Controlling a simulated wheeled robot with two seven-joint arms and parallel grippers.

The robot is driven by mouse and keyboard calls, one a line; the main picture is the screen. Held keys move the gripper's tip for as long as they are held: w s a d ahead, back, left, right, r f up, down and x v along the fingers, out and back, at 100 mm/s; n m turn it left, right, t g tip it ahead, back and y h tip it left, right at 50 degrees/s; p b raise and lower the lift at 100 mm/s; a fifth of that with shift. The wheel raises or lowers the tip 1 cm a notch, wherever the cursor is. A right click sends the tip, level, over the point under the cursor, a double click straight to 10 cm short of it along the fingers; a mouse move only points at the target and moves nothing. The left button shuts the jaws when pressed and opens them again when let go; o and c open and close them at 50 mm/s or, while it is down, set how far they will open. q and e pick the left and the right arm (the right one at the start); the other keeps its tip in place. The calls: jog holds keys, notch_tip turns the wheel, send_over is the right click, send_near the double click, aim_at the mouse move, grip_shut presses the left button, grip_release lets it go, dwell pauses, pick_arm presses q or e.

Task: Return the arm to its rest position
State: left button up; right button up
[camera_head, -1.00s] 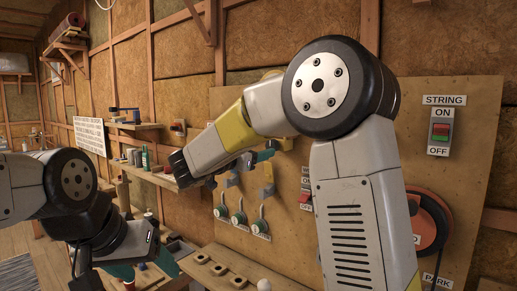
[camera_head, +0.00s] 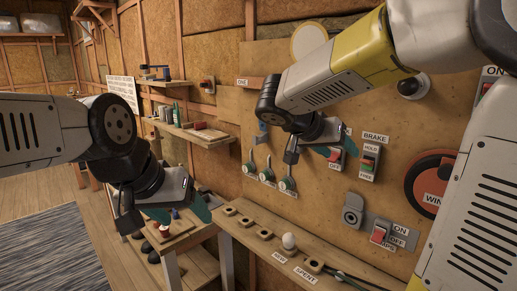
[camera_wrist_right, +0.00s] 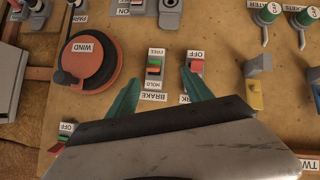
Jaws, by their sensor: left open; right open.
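My right arm reaches in from the right in the head view. Its right gripper (camera_head: 315,155) has teal fingers and hangs in front of the wooden switch board (camera_head: 330,75). In the right wrist view the right gripper (camera_wrist_right: 160,92) is open and empty, its fingers spread on either side of the BRAKE switch (camera_wrist_right: 153,72). I cannot tell its distance from the board. My left arm comes in from the left. Its left gripper (camera_head: 165,215) is open with nothing seen in it, and points down over the low bench area.
The WIND dial (camera_head: 430,183) is orange and black. Below the board a wooden ledge (camera_head: 262,240) carries a white bulb (camera_head: 289,241) beside NEW and SPENT labels. Several levers (camera_head: 268,173) are left of the right gripper. A shelf (camera_head: 195,133) stands further left. The floor at lower left is open.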

jog(key=s+f+n+g+y, duration=0.2)
jog(key=s+f+n+y, duration=0.15)
jog(key=s+f, duration=0.45)
jog(key=s+a+r+n+t+y, duration=0.1)
jog(key=s+a+n+y, duration=0.3)
jog(key=s, duration=0.5)
jog(key=a+y, duration=0.2)
jog(key=y, duration=0.1)
jog(key=shift+r+t, duration=0.15)
jog(key=shift+t, duration=0.25)
